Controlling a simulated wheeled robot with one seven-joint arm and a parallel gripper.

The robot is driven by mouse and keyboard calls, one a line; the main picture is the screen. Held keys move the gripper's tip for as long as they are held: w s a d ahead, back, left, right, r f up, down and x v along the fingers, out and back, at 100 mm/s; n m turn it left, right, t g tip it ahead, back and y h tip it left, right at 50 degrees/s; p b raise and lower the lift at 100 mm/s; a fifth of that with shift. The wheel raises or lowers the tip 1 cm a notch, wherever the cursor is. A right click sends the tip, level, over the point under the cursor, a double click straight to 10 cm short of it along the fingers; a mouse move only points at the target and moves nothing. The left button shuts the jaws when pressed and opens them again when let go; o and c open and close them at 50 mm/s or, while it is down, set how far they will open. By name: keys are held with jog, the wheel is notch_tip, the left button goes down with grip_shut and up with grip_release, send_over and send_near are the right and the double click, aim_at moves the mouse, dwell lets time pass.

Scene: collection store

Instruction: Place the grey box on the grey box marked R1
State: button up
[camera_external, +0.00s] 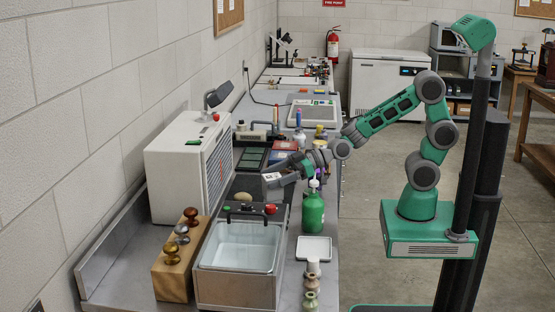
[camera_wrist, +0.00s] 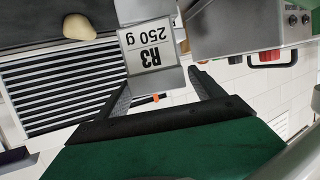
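A grey box with a white label reading R3 250 g (camera_wrist: 152,77) is between my fingertips in the wrist view, where it appears upside down. In the external view the box is a small grey block (camera_external: 272,177) with a pale label at the tip of my gripper (camera_external: 277,180), above the bench behind the sink. I cannot make out a box marked R1 in either view.
The metal sink (camera_external: 238,285) with a dark tap and the green bottle (camera_external: 313,212) stand near my gripper. A beige stone (camera_external: 243,197) lies on a dark surface below it. A white grilled cabinet (camera_external: 175,170) stands by the wall. A white tray (camera_external: 314,248) lies at right.

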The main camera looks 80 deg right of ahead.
jog(key=shift+r, duration=0.15)
jog(key=b+v, duration=0.1)
jog(key=v, duration=1.1)
jog(key=shift+a, duration=0.1)
